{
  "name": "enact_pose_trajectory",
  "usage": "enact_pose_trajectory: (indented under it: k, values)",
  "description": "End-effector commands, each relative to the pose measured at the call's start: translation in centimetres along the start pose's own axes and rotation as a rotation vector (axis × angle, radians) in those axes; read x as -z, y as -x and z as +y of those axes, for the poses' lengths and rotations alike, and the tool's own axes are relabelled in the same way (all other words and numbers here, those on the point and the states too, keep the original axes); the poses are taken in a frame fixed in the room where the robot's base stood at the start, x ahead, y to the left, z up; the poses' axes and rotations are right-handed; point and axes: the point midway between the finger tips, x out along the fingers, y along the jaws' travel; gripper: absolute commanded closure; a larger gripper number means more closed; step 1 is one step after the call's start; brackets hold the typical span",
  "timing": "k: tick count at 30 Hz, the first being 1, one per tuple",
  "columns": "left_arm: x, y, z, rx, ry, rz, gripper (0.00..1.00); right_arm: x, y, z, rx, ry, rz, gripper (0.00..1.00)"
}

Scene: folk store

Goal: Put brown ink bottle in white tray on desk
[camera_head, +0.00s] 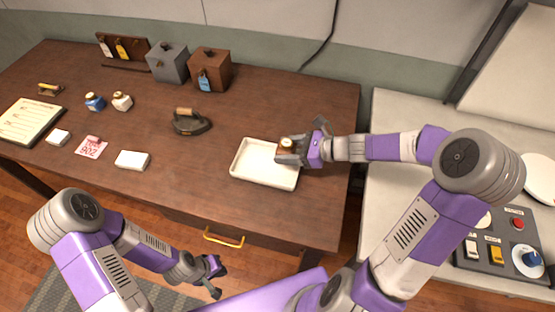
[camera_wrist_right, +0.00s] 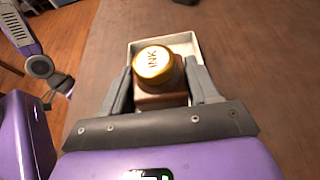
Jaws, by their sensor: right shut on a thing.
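The brown ink bottle (camera_wrist_right: 158,98) has a yellow cap marked INK. My right gripper (camera_wrist_right: 160,92) is shut on it, with one finger on each side. In the head view the bottle (camera_head: 287,144) shows at the tips of my right gripper (camera_head: 290,152), over the right back edge of the white tray. The white tray (camera_head: 262,178) lies on the desk near its front right and looks empty. I cannot tell the bottle's exact height above the tray. My left gripper (camera_head: 216,278) hangs low in front of the desk; its fingers are too small to read.
A dark iron (camera_head: 191,124) stands left of the tray. A blue ink bottle (camera_head: 95,102) and a white ink bottle (camera_head: 122,101) stand farther left. Two boxes, grey (camera_head: 168,63) and brown (camera_head: 209,70), stand at the back. Desk space around the tray is clear.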

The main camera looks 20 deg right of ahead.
Motion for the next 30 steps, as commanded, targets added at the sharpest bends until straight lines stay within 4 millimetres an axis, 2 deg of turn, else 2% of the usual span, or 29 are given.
enact_pose_trajectory:
  k: [1,3,8,15,23,24,28,30]
  values:
    - [0.0,-0.7,-0.3,0.0,0.0,-0.001,1.0,1.3,-0.5,0.0,-0.001,-0.005,-0.001,0.76]
    - [0.0,-1.0,-0.4,0.0,0.0,0.0,1.0,2.2,-0.9,0.0,-0.001,-0.004,-0.002,0.76]
    - [0.1,-1.3,-0.5,0.0,0.0,0.0,1.0,3.1,-1.3,0.0,-0.001,0.0,-0.001,0.76]
    - [0.1,-2.5,-1.0,0.0,0.0,0.0,1.0,6.1,-2.5,0.0,-0.001,-0.002,-0.001,0.76]
    - [0.1,-2.5,-0.9,0.0,0.0,0.0,1.0,6.2,-2.6,0.0,0.0,0.0,0.001,0.76]
    - [0.1,-2.5,-0.9,0.0,0.0,0.0,1.0,6.2,-2.6,0.0,0.0,0.0,0.001,0.34]
    - [0.1,-2.5,-0.9,0.0,0.0,0.0,1.0,6.2,-2.5,0.0,0.0,0.0,0.001,0.15]
    - [0.1,-2.5,-0.9,0.0,0.0,0.0,1.0,6.2,-2.5,0.0,0.0,0.0,0.001,0.15]
